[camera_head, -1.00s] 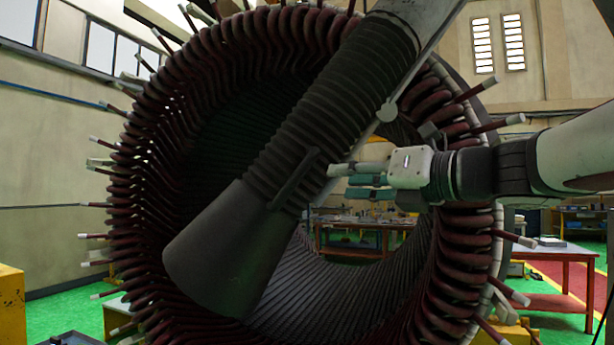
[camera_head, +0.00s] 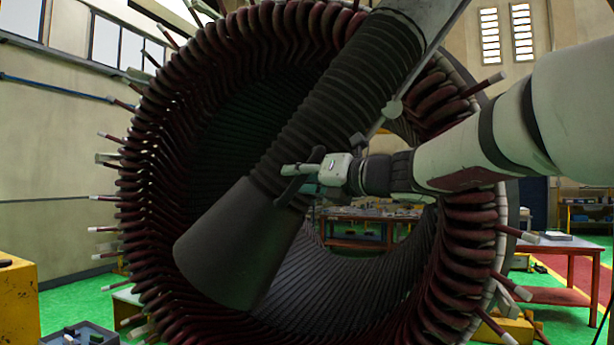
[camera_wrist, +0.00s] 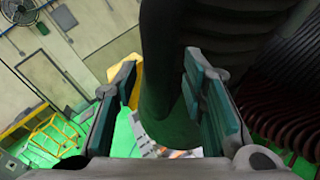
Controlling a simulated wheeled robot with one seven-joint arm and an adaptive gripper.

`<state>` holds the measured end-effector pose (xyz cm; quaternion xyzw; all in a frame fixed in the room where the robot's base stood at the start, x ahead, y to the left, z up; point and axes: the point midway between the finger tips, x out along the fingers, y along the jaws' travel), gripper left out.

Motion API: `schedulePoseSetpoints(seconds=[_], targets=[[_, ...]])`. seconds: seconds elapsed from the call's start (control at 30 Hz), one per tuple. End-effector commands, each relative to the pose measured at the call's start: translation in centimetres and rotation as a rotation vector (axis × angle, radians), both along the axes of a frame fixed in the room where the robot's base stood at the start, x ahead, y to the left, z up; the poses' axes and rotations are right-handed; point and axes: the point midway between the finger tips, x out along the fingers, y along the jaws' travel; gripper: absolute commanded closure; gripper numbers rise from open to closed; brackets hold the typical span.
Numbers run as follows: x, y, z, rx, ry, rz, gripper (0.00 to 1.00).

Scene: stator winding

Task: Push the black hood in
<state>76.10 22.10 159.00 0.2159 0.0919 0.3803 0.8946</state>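The black hood (camera_head: 235,250) is a dark cone on a ribbed hose, hanging tilted in front of the round stator opening. A dark bar handle (camera_head: 287,194) sits on its right side, where the hose meets the cone. My gripper (camera_head: 290,170) is at the upper part of this handle and partly covers it. In the wrist view my gripper (camera_wrist: 165,108) is open, with teal pads on both fingers. A dark rounded part of the hood (camera_wrist: 160,70) shows between the fingers. I cannot tell whether the fingers touch it.
The stator (camera_head: 150,190) with its dark red coils surrounds the hood, and several pale-tipped leads stick out from its rim. A red table (camera_head: 560,270) stands at the right. A yellow block (camera_head: 18,300) and a grey tray (camera_head: 80,335) are at the lower left.

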Motion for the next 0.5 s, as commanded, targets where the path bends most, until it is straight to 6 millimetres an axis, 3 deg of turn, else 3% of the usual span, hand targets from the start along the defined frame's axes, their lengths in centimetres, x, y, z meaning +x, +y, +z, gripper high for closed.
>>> schedulePoseSetpoints(seconds=[0.27,0.43,0.5], targets=[[0.12,0.14,0.02,0.0,0.0,0.0,0.62],[0.11,0.12,0.01,0.0,0.0,0.0,0.96],[0.1,0.11,0.0,0.0,0.0,0.0,1.0]])
